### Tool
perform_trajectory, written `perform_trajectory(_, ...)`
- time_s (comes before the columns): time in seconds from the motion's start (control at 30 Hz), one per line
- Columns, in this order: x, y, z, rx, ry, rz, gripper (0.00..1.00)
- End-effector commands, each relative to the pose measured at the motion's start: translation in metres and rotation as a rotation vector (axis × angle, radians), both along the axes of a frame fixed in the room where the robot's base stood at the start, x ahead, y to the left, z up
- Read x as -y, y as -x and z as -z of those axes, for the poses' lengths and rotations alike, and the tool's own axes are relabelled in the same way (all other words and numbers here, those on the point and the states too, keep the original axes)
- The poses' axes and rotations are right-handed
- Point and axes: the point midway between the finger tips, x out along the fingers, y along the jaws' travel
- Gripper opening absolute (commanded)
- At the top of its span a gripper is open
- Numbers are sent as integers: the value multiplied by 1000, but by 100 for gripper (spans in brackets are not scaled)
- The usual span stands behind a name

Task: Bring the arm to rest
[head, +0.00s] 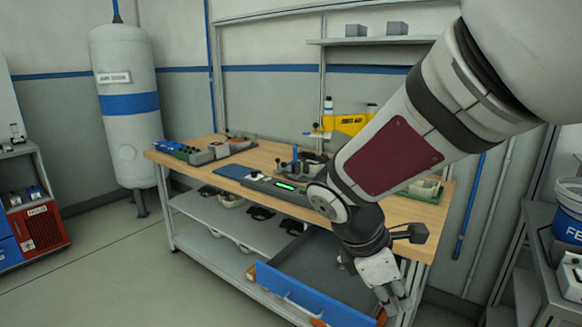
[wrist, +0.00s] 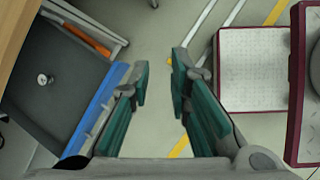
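My arm reaches in from the upper right of the head view and hangs down in front of the workbench (head: 285,166). My gripper (head: 397,303) points downward at the bench's front side, beside the open drawer (head: 330,262). In the wrist view my gripper (wrist: 160,88) has its two green-padded fingers apart, with only floor between them. It holds nothing. The drawer also shows at the left of the wrist view (wrist: 48,100), with its blue front edge close to the left finger; I cannot tell whether they touch.
The drawer holds a small round metal part (wrist: 44,79) and an orange-handled tool (wrist: 88,39). Trays and tools stand on the benchtop. A white tank (head: 128,105) stands at the back left. A rack with a blue bucket (head: 570,215) is at the right. Floor at the left is clear.

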Motion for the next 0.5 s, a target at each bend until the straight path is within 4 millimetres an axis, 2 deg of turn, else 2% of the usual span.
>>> perform_trajectory(0.03, 8, 15, -16, 49, -56, 96, 18)
perform_trajectory(0.2, 22, 61, -51, 200, -234, 430, 18)
perform_trajectory(0.5, 28, 140, -98, 443, -526, 1000, 18)
